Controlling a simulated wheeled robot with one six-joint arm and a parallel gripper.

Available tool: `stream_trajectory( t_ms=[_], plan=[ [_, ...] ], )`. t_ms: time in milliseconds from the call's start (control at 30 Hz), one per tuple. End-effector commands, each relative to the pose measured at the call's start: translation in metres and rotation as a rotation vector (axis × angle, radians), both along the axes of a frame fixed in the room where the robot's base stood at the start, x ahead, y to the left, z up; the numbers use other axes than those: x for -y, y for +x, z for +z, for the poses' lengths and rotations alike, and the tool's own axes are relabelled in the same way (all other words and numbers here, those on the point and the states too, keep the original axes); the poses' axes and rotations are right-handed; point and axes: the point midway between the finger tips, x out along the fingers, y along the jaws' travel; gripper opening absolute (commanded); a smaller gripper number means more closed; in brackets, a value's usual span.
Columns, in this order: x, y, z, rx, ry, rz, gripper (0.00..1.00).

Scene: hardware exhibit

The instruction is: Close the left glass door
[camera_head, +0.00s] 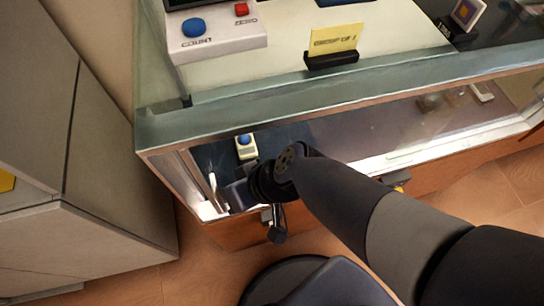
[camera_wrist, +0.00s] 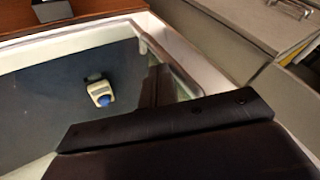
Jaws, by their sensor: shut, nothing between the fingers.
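The glass display case (camera_head: 300,88) fills the upper head view, with a glass top and a low front opening. My gripper (camera_head: 238,196) is at the left end of that front, close to the pale metal frame. Its shut fingers (camera_wrist: 156,86) hold nothing; they are beside a slim grey upright bar (camera_wrist: 165,58), and I cannot tell whether they touch it. The bar also shows in the head view (camera_head: 214,190). The left glass door is hard to make out; its edges and how far it stands open are unclear, partly hidden by my arm.
A small device with a blue button (camera_head: 245,145) stands inside the case, also in the wrist view (camera_wrist: 101,93). A grey cabinet (camera_head: 105,190) stands close on the left.

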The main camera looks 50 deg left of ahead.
Motion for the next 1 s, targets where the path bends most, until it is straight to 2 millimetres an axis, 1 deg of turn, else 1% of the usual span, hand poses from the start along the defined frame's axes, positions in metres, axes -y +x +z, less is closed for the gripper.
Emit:
stream_trajectory(
  t_ms=[33,100,300,500,867,1000],
  plan=[
    [-0.004,-0.01,-0.001,0.001,0.002,0.007,0.0],
    [-0.008,-0.02,-0.001,0.001,0.0,0.006,0.0],
    [-0.015,-0.037,0.0,0.0,0.001,0.002,0.0],
    [-0.018,-0.043,0.0,0.0,0.001,-0.001,0.0],
    [-0.019,-0.044,0.001,-0.003,0.001,0.001,0.0],
    [-0.019,-0.041,0.009,-0.004,0.002,0.0,0.0]
  ],
)
